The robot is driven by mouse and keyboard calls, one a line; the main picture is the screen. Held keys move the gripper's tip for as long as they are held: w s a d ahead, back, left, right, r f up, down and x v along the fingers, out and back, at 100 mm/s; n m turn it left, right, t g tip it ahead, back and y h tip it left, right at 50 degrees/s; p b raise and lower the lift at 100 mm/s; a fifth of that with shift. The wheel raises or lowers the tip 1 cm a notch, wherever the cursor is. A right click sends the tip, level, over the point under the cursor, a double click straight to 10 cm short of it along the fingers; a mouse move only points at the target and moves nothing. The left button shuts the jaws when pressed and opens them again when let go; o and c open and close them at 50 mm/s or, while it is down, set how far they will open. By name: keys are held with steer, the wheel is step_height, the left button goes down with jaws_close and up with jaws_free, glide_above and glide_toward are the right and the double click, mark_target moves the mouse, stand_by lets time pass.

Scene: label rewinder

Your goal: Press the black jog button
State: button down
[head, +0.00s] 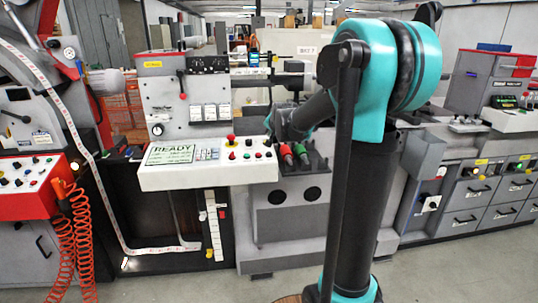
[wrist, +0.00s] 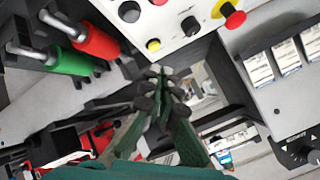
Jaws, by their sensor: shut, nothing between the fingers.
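The white control panel (head: 205,176) carries a READY display (head: 168,155) and several small buttons. In the wrist view, part of the panel (wrist: 165,22) shows at the top. Two black round controls are on it, one at the left (wrist: 129,12) and one nearer the middle (wrist: 190,27). No label is readable, so I cannot tell which is the jog button. My gripper (wrist: 158,72) is shut and empty, its tips just below the panel's edge in the picture and apparently apart from it. In the head view the fingertips are not clear; my forearm reaches toward the panel's right end.
A red emergency stop on a yellow ring (wrist: 233,16) and a yellow button (wrist: 153,45) are close to the black controls. Open floor (head: 440,270) lies in front of the machine.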

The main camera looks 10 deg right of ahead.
steer(key=shift+w+f, duration=0.15)
steer(key=shift+f, duration=0.95)
steer(key=shift+w+f, duration=0.2)
steer(key=shift+f, duration=0.85)
steer(key=shift+w+f, duration=0.15)
steer(key=shift+f, duration=0.95)
steer(key=shift+f, duration=0.15)
steer(key=shift+f, duration=0.25)
steer(key=shift+w+f, duration=0.1)
steer(key=shift+f, duration=0.35)
steer(key=shift+r, duration=0.85)
steer(key=shift+s+r, duration=0.25)
steer(key=shift+r, duration=1)
steer(key=shift+s+r, duration=0.25)
steer(key=shift+r, duration=1)
steer(key=shift+s, duration=0.1)
